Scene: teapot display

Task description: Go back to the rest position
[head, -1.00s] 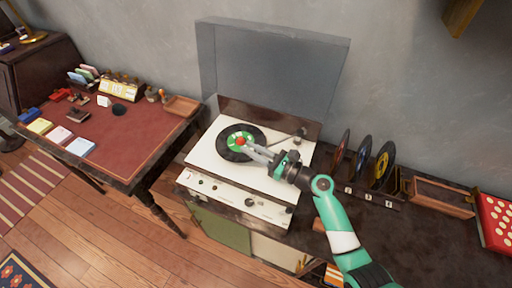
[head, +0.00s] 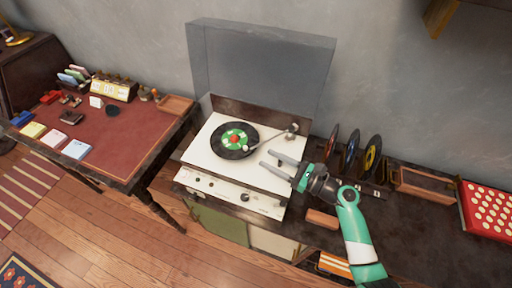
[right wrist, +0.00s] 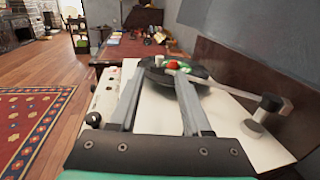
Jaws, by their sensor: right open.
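My right gripper (head: 268,160) is open and empty over the right part of the white record player (head: 205,158). In the right wrist view its two fingers (right wrist: 158,108) are spread apart with nothing between them. A black record with a green label (head: 234,141) lies on the platter, with a red piece (head: 234,139) at its centre. The tonearm (head: 270,139) runs from its pivot at the right to the record; I cannot tell whether its tip touches. It also shows in the right wrist view (right wrist: 235,90). My left gripper is not in view.
The clear lid (head: 258,65) stands open behind the player. Several upright records (head: 350,150) stand in a rack at the right. Beyond are an empty wooden tray (head: 425,186) and a red dotted box (head: 487,210). A red-topped desk (head: 130,135) stands at the left.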

